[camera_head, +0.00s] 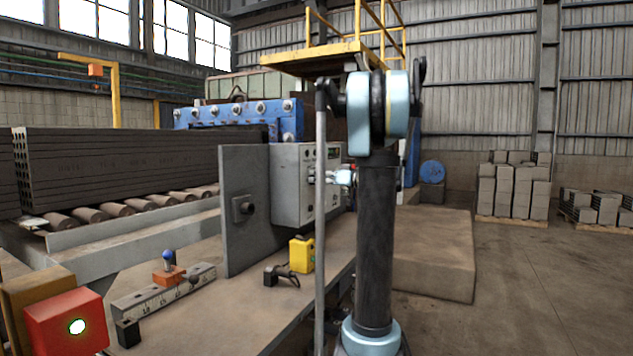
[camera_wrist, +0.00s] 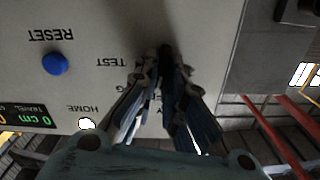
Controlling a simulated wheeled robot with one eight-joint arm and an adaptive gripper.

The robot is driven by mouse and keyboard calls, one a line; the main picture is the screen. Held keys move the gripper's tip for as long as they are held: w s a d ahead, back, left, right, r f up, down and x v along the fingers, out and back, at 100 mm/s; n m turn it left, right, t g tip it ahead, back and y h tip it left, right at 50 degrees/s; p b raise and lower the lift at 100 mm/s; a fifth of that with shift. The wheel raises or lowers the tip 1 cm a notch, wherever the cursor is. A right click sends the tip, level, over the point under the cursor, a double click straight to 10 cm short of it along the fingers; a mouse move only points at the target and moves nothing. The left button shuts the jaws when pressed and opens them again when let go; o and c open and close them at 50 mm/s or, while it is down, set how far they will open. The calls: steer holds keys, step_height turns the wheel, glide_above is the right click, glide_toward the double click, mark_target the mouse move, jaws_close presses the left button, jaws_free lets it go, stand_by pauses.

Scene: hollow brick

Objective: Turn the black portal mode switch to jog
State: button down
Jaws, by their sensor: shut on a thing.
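The grey control box (camera_head: 292,190) stands behind a dark upright plate, and its panel (camera_wrist: 95,30) fills much of the wrist view, upside down. The black portal mode switch (camera_wrist: 166,52) is a small dark knob there, mostly covered by my fingers. My gripper (camera_wrist: 162,68) is shut on it. TEST is readable beside the knob; another label by the fingers is largely covered, so the switch's pointing direction cannot be told. In the head view my gripper (camera_head: 318,177) is at the panel face, too small to show the switch.
A blue RESET button (camera_wrist: 55,64), a white HOME button (camera_wrist: 87,123) and a lit display (camera_wrist: 28,117) share the panel. A yellow block (camera_head: 302,255) and a ruler bar (camera_head: 165,291) lie on the bench (camera_head: 225,325). A red box (camera_head: 65,325) is at front left.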

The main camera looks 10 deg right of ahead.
steer(key=m, duration=0.6)
steer(key=shift+w+d+f, duration=0.1)
steer(key=shift+w+d, duration=0.15)
steer(key=shift+w, duration=0.05)
steer(key=shift+m, duration=0.3)
steer(key=c, duration=1.7)
jaws_free()
steer(key=v, duration=1.2)
steer(key=shift+f, duration=0.1)
